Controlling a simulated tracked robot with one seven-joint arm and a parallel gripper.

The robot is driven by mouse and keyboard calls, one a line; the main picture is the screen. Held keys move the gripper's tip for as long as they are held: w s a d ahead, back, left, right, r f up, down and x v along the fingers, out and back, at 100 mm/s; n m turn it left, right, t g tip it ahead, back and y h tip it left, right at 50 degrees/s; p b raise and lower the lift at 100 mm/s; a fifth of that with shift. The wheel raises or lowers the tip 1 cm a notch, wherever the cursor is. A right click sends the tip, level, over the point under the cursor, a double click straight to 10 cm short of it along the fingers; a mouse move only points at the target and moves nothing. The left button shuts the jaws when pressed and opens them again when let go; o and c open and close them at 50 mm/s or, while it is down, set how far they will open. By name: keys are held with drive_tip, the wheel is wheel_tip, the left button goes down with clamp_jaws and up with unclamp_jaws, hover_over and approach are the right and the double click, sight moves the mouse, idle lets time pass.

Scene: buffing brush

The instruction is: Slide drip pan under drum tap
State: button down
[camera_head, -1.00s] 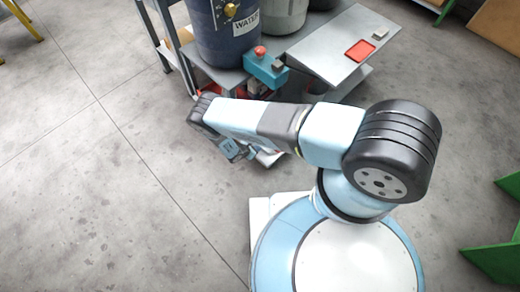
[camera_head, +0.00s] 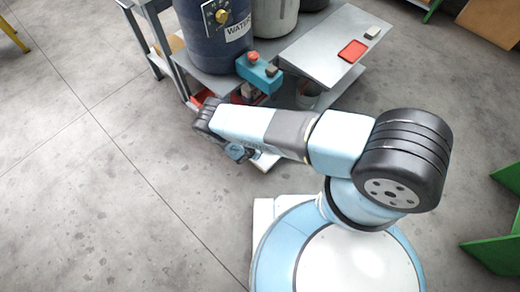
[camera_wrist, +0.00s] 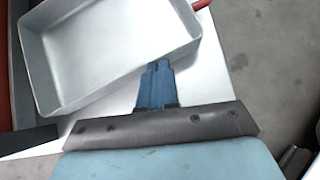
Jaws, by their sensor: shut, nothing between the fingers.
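A dark blue drum (camera_head: 209,47) with a water label stands on a grey bench in the head view. Its brass tap (camera_head: 222,16) faces the front. A pale grey, shallow pan (camera_wrist: 115,50) with raised walls lies on a white surface in the wrist view. My gripper (camera_wrist: 157,70) is shut and empty, with its blue fingers at the pan's near wall. Whether they touch it I cannot tell. In the head view my gripper (camera_head: 238,152) is low in front of the bench, partly hidden by my arm.
The white surface (camera_wrist: 212,75) ends at grey floor on the right. A red thing (camera_wrist: 200,4) shows beyond the pan. A teal box (camera_head: 259,73) with a red button is on the bench edge. A red tray (camera_head: 352,50) lies to the right.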

drive_tip(key=s+a, duration=0.2)
drive_tip(key=a, duration=0.1)
drive_tip(key=shift+s+f, duration=0.1)
drive_tip(key=shift+s, duration=0.3)
drive_tip(key=v, duration=1)
drive_tip(key=c, duration=1.9)
unclamp_jaws()
drive_tip(key=shift+w, duration=0.15)
